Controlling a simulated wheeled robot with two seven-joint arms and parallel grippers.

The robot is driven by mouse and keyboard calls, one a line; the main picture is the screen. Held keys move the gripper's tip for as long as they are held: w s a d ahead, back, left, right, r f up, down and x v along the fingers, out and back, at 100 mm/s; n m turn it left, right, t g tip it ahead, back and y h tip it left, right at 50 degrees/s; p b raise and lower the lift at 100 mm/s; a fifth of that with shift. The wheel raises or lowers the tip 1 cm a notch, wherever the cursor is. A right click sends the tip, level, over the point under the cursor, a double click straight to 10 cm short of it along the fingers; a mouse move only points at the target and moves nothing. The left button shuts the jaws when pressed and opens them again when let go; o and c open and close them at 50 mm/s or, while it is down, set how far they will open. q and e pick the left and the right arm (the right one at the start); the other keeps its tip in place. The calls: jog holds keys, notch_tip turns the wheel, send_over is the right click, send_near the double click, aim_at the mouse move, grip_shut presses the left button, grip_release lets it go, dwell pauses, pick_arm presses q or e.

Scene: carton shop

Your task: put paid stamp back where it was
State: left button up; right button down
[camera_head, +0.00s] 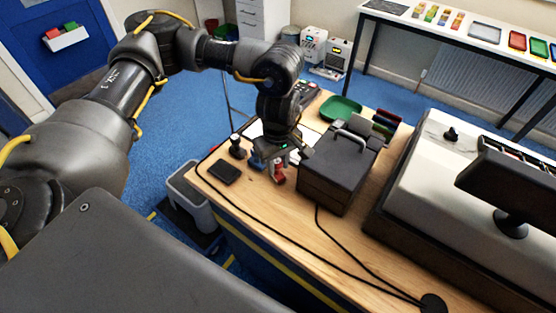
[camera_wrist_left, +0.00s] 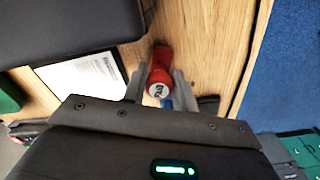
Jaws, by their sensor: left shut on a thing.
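A red stamp (camera_head: 279,174) with a pale round, dark-marked end is between the fingers of my left gripper (camera_head: 276,166), which is shut on it above the wooden counter. The red stamp also shows in the left wrist view (camera_wrist_left: 161,66), between the two grey fingertips (camera_wrist_left: 159,88). I cannot read its mark, and cannot tell whether it touches the counter. A blue item (camera_head: 256,161) is close beside the gripper, partly hidden. A dark upright stamp (camera_head: 237,148) stands to its left. My right gripper is not in view.
A black pad (camera_head: 224,172) lies near the counter's left edge. A dark box with a handle (camera_head: 340,170) stands close right of the gripper. White paper (camera_wrist_left: 88,80) lies nearby. A green tray (camera_head: 341,108) is behind. Black cables cross the counter (camera_head: 290,228).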

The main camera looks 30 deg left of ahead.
aim_at(278, 162)
pick_arm(q)
jog(key=o, duration=0.4)
jog(key=shift+f, duration=0.1)
jog(key=o, duration=0.4)
jog(key=shift+r, duration=0.55)
notch_tip(278, 162, up, 11)
jog(key=shift+r+b, duration=0.1)
jog(key=shift+b, duration=1.1)
